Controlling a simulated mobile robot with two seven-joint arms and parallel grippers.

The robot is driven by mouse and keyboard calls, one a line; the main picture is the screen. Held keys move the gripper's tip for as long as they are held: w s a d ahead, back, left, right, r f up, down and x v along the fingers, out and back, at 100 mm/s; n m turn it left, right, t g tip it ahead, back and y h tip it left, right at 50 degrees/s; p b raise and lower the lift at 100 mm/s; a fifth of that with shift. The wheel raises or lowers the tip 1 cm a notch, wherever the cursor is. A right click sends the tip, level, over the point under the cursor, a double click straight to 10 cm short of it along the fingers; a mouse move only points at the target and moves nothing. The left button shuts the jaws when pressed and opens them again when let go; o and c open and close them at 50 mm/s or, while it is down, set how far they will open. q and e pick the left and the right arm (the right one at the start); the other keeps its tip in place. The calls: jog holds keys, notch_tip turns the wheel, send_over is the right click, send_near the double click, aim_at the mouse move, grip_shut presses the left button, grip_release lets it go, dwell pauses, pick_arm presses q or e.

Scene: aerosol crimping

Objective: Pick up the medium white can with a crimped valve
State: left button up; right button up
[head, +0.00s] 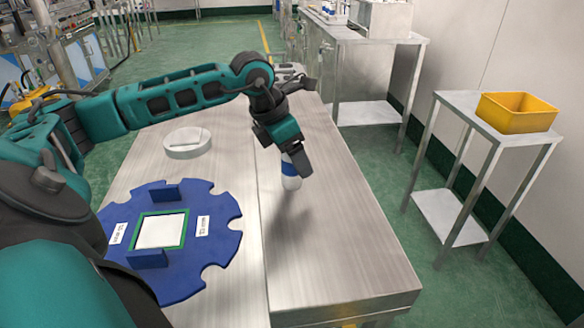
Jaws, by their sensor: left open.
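My right gripper is not in view.
A blue notched disc (222,222) with a green-framed white square lies on the metal table (335,255). A round whitish dish (187,150) is behind it. A yellow bin (517,112) stands on a side stand at right. The table's front right is clear.

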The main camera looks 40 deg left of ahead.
pick_arm(q)
jog(key=c, duration=1)
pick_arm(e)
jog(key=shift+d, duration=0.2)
pick_arm(q)
jog(key=shift+c, duration=0.2)
notch_tip(320, 180, up, 20)
jog(key=p, duration=0.4)
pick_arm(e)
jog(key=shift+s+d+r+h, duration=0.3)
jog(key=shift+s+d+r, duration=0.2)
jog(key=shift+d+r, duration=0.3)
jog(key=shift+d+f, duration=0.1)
